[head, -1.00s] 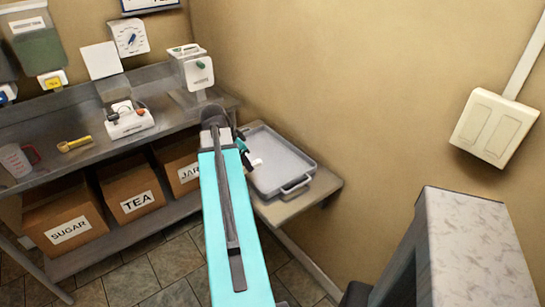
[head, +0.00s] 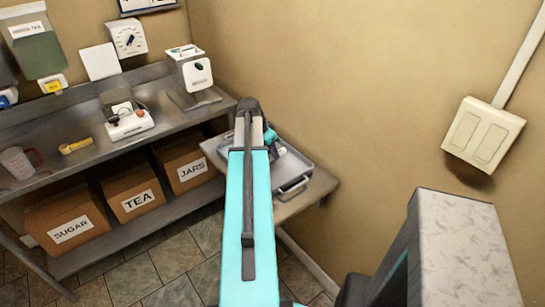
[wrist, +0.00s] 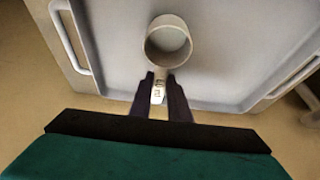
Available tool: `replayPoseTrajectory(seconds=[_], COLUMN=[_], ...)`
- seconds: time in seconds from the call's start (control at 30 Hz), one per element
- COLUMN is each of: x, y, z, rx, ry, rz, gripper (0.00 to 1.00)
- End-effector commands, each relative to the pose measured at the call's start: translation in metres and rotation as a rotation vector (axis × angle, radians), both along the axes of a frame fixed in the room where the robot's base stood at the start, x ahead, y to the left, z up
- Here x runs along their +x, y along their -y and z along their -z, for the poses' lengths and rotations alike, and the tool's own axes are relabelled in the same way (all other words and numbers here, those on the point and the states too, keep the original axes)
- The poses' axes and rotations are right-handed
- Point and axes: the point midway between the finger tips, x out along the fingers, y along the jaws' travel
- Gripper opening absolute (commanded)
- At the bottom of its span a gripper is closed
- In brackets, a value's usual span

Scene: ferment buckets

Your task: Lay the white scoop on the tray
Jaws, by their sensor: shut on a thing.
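The white scoop (wrist: 168,42) shows in the wrist view, its round cup pointing away from me and its short handle between my fingers. My gripper (wrist: 160,88) is shut on that handle. The grey tray (wrist: 108,62) lies beneath the scoop in the wrist view; I cannot tell whether the scoop touches it. In the head view the tray (head: 302,169) sits on a side shelf in the corner, partly hidden by my arm. My gripper (head: 272,143) is over the tray there, and the scoop (head: 279,151) shows only as a small pale patch.
The steel bench (head: 98,152) at left holds a small scale (head: 130,125), a yellow scoop (head: 76,146), a clear jug (head: 17,162) and a white dispenser (head: 197,73). Boxes stand below it. A wall switch box (head: 483,133) and a marbled top (head: 462,250) are at right.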

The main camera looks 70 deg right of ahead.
Motion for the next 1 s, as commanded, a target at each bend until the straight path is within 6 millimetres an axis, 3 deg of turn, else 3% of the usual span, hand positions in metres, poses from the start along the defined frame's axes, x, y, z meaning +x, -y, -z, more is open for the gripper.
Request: replayPoseTrajectory(seconds=[0.27,0.73,1.0], x=[0.000,0.000,0.000], y=[-0.001,-0.001,-0.001], z=[0.001,0.032,0.035], rx=[0.000,0.001,-0.001], ry=[0.000,-0.001,-0.001], rz=[0.000,-0.001,0.000], gripper=[0.00,0.00,0.00])
